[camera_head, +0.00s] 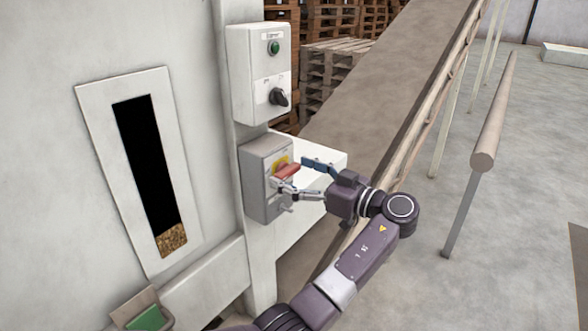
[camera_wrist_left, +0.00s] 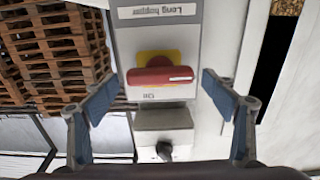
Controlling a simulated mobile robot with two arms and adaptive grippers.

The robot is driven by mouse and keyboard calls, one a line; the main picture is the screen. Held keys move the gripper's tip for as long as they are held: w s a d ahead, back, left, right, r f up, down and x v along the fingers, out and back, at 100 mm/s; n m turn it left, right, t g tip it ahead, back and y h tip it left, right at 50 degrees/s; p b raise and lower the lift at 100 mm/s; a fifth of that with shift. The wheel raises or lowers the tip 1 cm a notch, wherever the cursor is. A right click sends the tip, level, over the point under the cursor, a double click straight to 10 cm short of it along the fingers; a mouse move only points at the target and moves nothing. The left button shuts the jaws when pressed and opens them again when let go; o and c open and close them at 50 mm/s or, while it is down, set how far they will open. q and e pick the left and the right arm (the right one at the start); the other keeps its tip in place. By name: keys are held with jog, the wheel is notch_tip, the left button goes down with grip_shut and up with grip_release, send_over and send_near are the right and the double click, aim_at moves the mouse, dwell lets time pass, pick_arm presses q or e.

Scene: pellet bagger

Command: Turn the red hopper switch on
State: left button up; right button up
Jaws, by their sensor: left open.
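The red hopper switch (camera_head: 287,172) is a red rotary handle on a yellow plate, on the front of the lower grey box (camera_head: 262,200). In the left wrist view the red handle (camera_wrist_left: 160,76) lies crosswise, under an upside-down label (camera_wrist_left: 157,11) reading "Long hopper". My left gripper (camera_head: 289,171) is open in front of the switch. Its blue-padded fingers stand to either side of the handle's ends, with visible gaps in the wrist view. I cannot tell how far the fingertips are from the box face. My right gripper is not in view.
An upper control box (camera_head: 260,75) with a green button and black knob sits above the switch. A sloping conveyor (camera_head: 375,80) runs behind my left gripper. A rail (camera_head: 490,120) stands to the right. Wooden pallets (camera_head: 335,75) are behind.

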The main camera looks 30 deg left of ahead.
pick_arm(q)
jog(key=shift+c, duration=0.2)
jog(key=c, duration=1.1)
